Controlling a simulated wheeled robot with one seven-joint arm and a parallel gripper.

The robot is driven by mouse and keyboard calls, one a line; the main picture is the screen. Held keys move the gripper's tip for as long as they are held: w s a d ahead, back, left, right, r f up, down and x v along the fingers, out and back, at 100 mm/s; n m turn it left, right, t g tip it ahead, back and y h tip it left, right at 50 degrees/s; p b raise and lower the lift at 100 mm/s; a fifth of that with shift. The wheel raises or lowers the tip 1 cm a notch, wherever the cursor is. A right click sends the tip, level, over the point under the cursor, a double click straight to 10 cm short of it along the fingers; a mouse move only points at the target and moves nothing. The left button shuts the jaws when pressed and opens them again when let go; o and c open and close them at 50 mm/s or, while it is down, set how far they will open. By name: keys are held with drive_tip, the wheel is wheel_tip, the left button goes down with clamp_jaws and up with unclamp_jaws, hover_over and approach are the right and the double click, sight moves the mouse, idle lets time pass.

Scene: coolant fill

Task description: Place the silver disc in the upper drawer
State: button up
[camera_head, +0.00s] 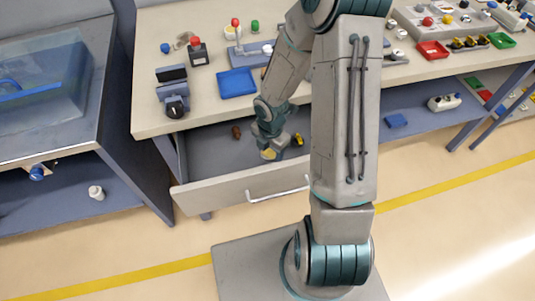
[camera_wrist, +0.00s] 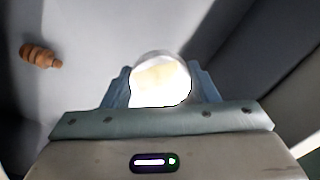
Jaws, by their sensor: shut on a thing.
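The silver disc (camera_wrist: 160,82) shows very bright in the wrist view, between the two blue-grey fingers of my gripper (camera_wrist: 160,88). My gripper is shut on it. In the head view my gripper (camera_head: 269,151) is inside the open upper drawer (camera_head: 215,192), behind its front panel. The disc shows there as a small pale yellowish patch (camera_head: 268,155) at the fingertips. Whether the disc touches the drawer floor I cannot tell.
A brown knobbed piece (camera_wrist: 40,56) lies on the drawer floor left of my gripper. A small yellow-and-black item (camera_head: 298,139) lies to its right. The tabletop above holds a blue tray (camera_head: 237,83) and a switch box (camera_head: 197,53).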

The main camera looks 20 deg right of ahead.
sight(271, 160)
drive_tip(key=shift+f+b, duration=0.4)
drive_tip(key=shift+f, duration=2.2)
drive_tip(key=shift+f, duration=0.1)
drive_tip(key=o, duration=0.8)
